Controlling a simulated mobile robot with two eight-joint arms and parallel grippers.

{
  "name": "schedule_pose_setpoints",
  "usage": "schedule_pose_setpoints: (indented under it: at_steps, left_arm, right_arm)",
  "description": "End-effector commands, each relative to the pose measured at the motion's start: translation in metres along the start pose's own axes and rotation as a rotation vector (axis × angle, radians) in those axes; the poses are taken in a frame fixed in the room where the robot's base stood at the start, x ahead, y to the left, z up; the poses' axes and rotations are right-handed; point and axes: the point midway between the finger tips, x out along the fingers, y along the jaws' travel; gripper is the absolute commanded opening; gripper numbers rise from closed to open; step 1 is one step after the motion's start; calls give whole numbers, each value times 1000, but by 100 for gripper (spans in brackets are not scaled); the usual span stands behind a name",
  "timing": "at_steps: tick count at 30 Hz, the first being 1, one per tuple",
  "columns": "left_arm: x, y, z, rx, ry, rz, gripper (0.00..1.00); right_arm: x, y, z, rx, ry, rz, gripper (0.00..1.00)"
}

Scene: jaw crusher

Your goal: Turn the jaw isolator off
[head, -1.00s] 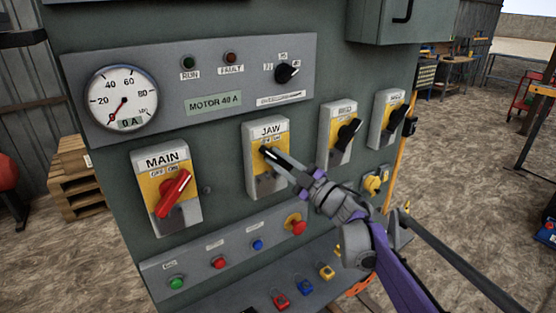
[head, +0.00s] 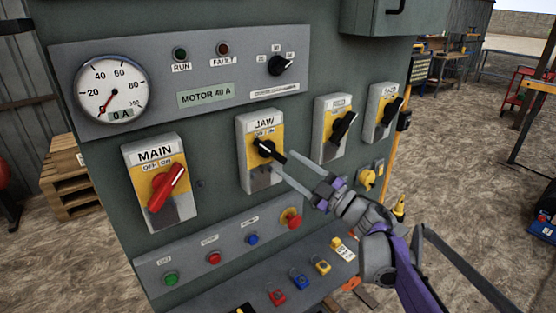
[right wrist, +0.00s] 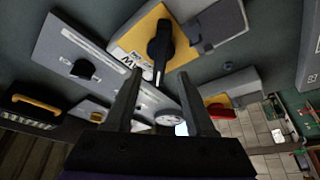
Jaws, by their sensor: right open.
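The jaw isolator is a grey box with a yellow plate labelled JAW (head: 264,123), in the middle of the panel in the head view. Its black handle (head: 264,149) slants from upper left to lower right, unlike the neighbouring handles. My right gripper (head: 284,163) is open and empty, its two fingertips apart just off the handle's lower right end. In the right wrist view the black handle (right wrist: 160,45) shows beyond and between the open fingers (right wrist: 158,78); I see no contact. My left gripper is not in view.
Left of it is the MAIN isolator with a red handle (head: 166,188). Two more black-handled isolators (head: 342,128) (head: 385,112) stand to the right. Below are coloured push buttons (head: 252,240) and a ledge with small coloured padlocks (head: 299,279). A gauge (head: 112,95) is upper left.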

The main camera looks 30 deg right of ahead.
Motion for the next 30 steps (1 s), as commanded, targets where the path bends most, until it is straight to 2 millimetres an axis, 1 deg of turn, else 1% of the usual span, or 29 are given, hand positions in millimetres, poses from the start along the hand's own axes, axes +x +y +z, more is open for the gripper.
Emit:
schedule_pose_setpoints:
  at_steps: [1, 3, 6, 9, 26, 30]
  left_arm:
    - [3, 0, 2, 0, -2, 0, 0]
    - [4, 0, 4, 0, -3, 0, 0]
    - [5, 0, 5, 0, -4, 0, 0]
    - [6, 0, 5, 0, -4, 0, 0]
    - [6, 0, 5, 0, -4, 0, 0]
    - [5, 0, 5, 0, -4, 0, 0]
  right_arm:
    - [-12, 0, 2, -2, -4, 2, 55]
    - [-23, 0, 1, -2, -3, 2, 55]
    - [-34, 0, 1, -1, -2, 1, 55]
    - [-40, 0, 0, -1, -1, 1, 55]
    - [-41, 0, 0, 0, 0, 0, 55]
    - [-36, 2, -2, 10, -24, 42, 55]
